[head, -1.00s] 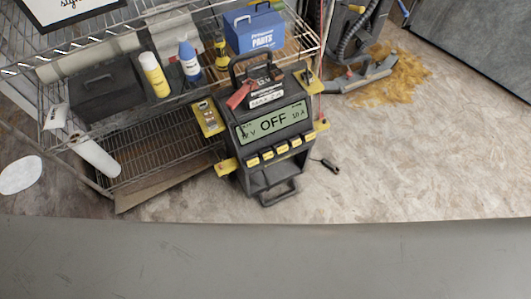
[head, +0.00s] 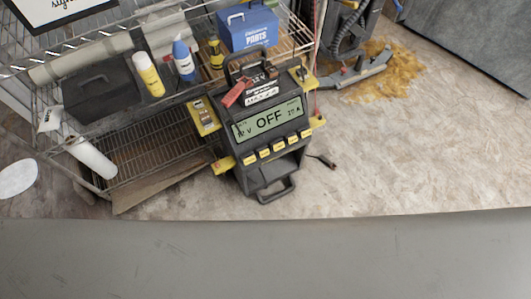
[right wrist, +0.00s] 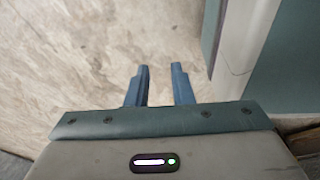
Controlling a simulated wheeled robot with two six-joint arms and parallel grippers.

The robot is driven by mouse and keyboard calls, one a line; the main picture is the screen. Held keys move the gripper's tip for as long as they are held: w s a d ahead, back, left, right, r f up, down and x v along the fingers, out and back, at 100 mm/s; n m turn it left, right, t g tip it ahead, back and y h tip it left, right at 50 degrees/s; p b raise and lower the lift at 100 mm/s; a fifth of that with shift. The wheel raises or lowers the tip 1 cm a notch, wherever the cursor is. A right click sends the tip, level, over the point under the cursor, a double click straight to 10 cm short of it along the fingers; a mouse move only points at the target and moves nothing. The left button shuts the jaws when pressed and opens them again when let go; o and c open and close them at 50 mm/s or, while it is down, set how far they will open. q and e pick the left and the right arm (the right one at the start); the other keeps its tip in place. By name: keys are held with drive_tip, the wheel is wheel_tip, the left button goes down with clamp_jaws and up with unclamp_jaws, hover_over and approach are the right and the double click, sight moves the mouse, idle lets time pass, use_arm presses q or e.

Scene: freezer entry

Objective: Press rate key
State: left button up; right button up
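A dark charger (head: 262,175) with a carry handle stands upright on the floor in front of a wire shelf. Its green display (head: 268,121) reads OFF in large letters, with small text at both sides. Below the display runs a slanted row of several yellow keys (head: 278,147). Their labels are too small to read, so I cannot tell which is the rate key. My right gripper (right wrist: 159,68) is open and empty over bare floor in the right wrist view, with no key near it. Neither gripper shows in the head view.
The wire shelf (head: 150,150) holds a yellow bottle (head: 150,76), a blue bottle (head: 184,60) and a blue parts box (head: 247,27). A black cable end (head: 322,161) lies right of the charger. A large grey surface (head: 265,255) fills the foreground.

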clamp_jaws()
drive_tip(key=shift+w, duration=0.25)
idle(1.2)
